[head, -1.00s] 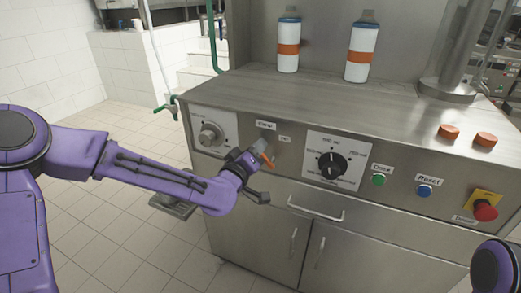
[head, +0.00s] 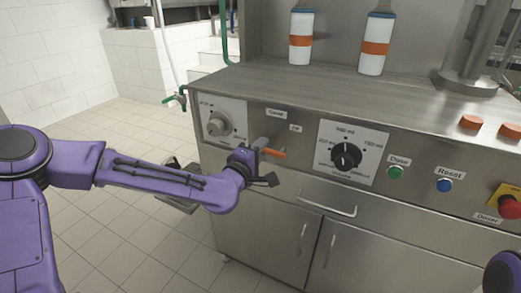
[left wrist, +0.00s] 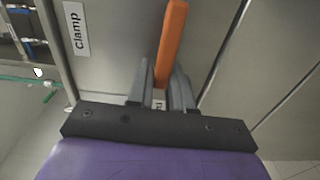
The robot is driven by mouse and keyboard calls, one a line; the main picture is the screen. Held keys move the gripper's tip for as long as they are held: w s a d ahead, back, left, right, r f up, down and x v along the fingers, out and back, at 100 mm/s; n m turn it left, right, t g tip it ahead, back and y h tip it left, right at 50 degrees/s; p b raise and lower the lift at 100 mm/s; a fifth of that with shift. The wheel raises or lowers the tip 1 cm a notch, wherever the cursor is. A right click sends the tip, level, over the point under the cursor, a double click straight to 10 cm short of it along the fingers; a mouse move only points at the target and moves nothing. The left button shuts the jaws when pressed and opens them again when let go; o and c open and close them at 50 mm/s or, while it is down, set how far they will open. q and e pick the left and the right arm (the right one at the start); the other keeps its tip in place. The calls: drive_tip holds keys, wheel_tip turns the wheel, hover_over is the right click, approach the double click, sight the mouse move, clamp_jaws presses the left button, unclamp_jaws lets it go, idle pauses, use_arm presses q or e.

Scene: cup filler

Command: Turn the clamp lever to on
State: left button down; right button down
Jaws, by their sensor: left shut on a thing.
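The orange clamp lever (head: 274,153) is on the front panel of the steel machine, below the Clamp label (head: 276,113) and near a small "ON" label (head: 295,127). It points to the right, close to level. My left gripper (head: 261,152) is shut on the lever. In the left wrist view the orange lever (left wrist: 171,42) comes out between the two grey fingers (left wrist: 163,85), with the clamp label (left wrist: 76,28) to the left. The lever's pivot is hidden by my gripper. My right gripper is not in view; only part of my right arm shows at lower right.
A round dial (head: 218,123) sits left of the lever and a black volume knob (head: 345,156) to its right. Further right are a green button (head: 394,172), a blue button (head: 444,185) and a red button (head: 510,207). A door handle (head: 327,203) protrudes below.

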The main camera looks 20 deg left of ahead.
use_arm(q)
drive_tip(key=shift+f, duration=0.2)
idle(0.4)
drive_tip(key=c, duration=1.1)
unclamp_jaws()
drive_tip(key=shift+s+r, duration=0.1)
drive_tip(key=shift+s, duration=0.05)
drive_tip(key=s+p, duration=0.6)
drive_tip(key=s, duration=0.4)
drive_tip(key=shift+s+a+p, duration=0.15)
drive_tip(key=shift+a+p, duration=0.2)
